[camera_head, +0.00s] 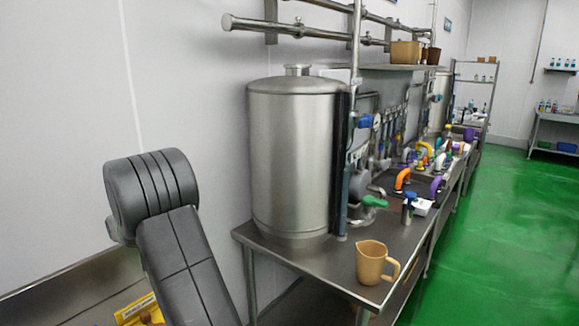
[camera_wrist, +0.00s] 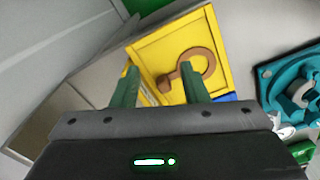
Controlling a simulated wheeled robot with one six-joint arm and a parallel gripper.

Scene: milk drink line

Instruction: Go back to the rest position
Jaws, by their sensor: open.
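My gripper (camera_wrist: 159,72) shows in the wrist view, with two green fingers apart and nothing held between them. Beyond the fingertips is a yellow panel or bin (camera_wrist: 150,48) with a brown hook-shaped thing (camera_wrist: 198,66) on or in it. I cannot tell whether the right finger touches either of them. In the head view my grey arm rises at the lower left, and the gripper itself is out of sight there. A yellow thing with a label (camera_head: 133,309) shows beside my arm at the bottom edge.
A steel tank (camera_head: 290,155) stands on a steel table (camera_head: 345,262) right of my arm. A tan jug (camera_head: 370,262) is near the table's front corner. Pipes and a shelf (camera_head: 385,66) are above. Green floor (camera_head: 500,230) is open at right. A teal device (camera_wrist: 292,85) is right in the wrist view.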

